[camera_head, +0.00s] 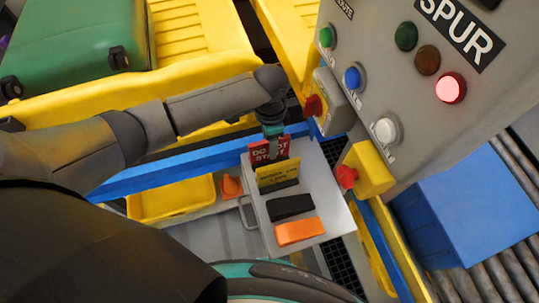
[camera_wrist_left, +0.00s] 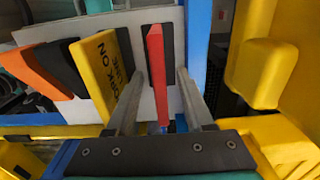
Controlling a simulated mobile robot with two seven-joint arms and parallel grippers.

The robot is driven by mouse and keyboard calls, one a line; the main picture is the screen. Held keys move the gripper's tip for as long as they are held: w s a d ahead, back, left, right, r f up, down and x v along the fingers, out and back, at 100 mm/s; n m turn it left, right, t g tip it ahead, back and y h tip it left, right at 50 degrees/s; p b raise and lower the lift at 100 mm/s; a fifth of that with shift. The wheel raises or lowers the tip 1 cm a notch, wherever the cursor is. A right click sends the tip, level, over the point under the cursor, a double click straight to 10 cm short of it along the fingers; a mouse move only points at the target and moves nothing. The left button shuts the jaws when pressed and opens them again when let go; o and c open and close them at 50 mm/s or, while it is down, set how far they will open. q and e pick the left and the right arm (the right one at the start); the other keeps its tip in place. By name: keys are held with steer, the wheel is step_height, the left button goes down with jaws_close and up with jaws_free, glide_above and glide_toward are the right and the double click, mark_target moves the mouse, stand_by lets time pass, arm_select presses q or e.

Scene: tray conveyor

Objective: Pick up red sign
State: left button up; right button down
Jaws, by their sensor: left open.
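The red sign (camera_head: 257,153), with white lettering, stands upright at the back of a light grey tray (camera_head: 312,180). In the left wrist view the red sign (camera_wrist_left: 156,70) shows edge-on. My left gripper (camera_head: 273,158) is over it from above, and it partly hides the lettering. In the left wrist view my left gripper (camera_wrist_left: 160,90) is open, its two fingers apart with the red sign between them. The finger on the left lies between the red sign and a yellow sign (camera_wrist_left: 97,72). I cannot tell whether either finger touches the red sign. My right gripper is not in view.
The yellow sign (camera_head: 277,174), a black block (camera_head: 290,207) and an orange block (camera_head: 299,231) share the tray. A grey control panel (camera_head: 385,75) with buttons stands close on the right. A blue rail (camera_head: 165,176) runs behind, and a blue box (camera_head: 455,205) stands right.

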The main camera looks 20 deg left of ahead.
arm_select(q)
step_height(320, 180, down, 2)
steer(key=shift+f, duration=0.25)
jaws_close()
stand_by(0.3)
